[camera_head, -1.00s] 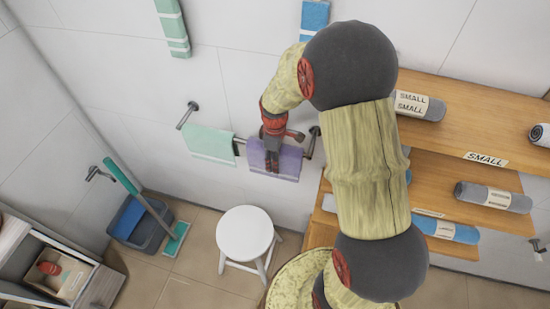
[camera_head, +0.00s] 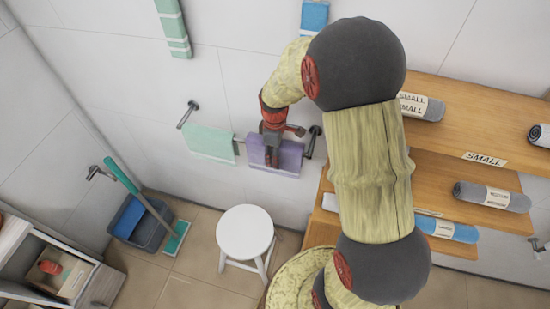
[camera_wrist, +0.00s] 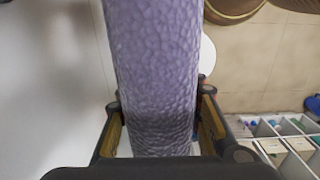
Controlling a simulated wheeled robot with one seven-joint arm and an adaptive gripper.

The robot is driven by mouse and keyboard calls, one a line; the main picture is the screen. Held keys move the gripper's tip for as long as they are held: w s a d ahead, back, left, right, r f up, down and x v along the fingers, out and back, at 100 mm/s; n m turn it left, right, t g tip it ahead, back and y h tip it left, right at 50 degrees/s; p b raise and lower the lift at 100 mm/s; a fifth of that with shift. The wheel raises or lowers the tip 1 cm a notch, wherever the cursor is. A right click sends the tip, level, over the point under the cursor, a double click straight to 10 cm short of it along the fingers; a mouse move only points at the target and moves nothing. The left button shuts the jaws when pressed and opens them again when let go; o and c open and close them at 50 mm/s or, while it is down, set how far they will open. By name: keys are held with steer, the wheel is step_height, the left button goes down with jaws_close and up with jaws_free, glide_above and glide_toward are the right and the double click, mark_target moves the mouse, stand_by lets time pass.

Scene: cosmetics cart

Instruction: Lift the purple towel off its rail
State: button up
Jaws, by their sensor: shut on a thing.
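The purple towel (camera_head: 290,157) hangs at the right end of the wall rail (camera_head: 238,146), which is partly hidden by the towels and my gripper. My gripper (camera_head: 271,160) reaches down onto the middle of the towel from above. In the wrist view the textured purple towel (camera_wrist: 155,60) fills the space between the two fingers of my gripper (camera_wrist: 158,125), which is shut on it. I cannot tell whether the towel is clear of the rail.
A mint towel (camera_head: 208,142) hangs to the left on the same rail. Wooden shelves (camera_head: 455,120) with rolled towels stand close on the right. A white stool (camera_head: 245,232) is below, and a blue-grey bucket (camera_head: 150,234) with a mop is at lower left.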

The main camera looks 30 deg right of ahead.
step_height(320, 180, up, 16)
steer(key=p, duration=0.2)
steer(key=shift+p, duration=0.4)
steer(key=shift+r+p, duration=0.5)
steer(key=shift+p, duration=0.05)
steer(key=shift+s, duration=0.1)
steer(key=s+a, duration=0.2)
steer(key=s, duration=0.7)
steer(key=shift+s, duration=0.3)
steer(key=shift+f, duration=0.1)
